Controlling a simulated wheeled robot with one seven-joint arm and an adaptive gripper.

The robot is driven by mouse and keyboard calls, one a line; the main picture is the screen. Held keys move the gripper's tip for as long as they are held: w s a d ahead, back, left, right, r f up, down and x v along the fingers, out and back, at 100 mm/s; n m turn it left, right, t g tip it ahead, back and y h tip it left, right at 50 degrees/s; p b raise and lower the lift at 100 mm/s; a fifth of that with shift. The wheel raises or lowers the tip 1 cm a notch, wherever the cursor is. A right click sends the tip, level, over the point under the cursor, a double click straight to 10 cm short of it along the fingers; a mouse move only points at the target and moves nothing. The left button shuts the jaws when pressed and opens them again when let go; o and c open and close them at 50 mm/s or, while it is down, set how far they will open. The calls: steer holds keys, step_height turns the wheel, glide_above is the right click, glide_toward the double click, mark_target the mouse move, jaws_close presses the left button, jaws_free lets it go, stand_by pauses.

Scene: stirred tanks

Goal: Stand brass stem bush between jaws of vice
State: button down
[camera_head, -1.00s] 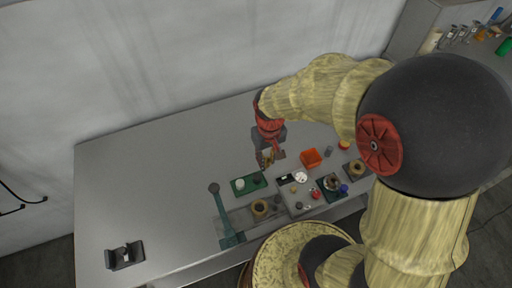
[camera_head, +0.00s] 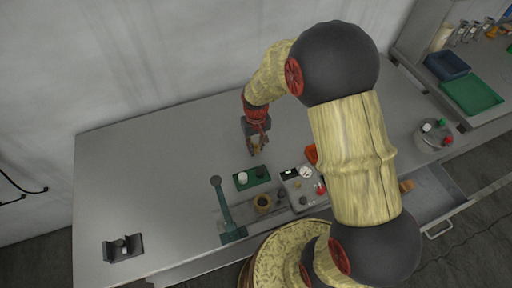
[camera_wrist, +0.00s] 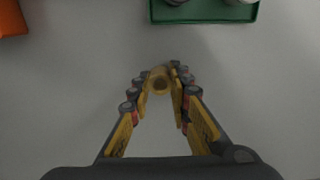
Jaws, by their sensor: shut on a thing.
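My gripper (camera_head: 258,151) hangs over the middle of the bench. In the wrist view its yellow fingers (camera_wrist: 158,84) are closed on the brass stem bush (camera_wrist: 160,80), a small tan ring-shaped part seen end-on at the fingertips. In the head view the bush is too small to make out clearly. The vice (camera_head: 123,248), a dark grey block with two upright jaws and a gap between them, stands at the bench's front left, well away from my gripper. Nothing visible is between its jaws.
A green tray (camera_head: 262,183) holds a white and a dark cylinder. An orange bin (camera_head: 311,153) is partly behind my arm. The bench's left half is mostly clear.

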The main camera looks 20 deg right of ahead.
steer(key=shift+f, duration=0.25)
steer(key=shift+f, duration=0.15)
steer(key=c, duration=1.8)
jaws_free()
steer(key=shift+o, duration=0.7)
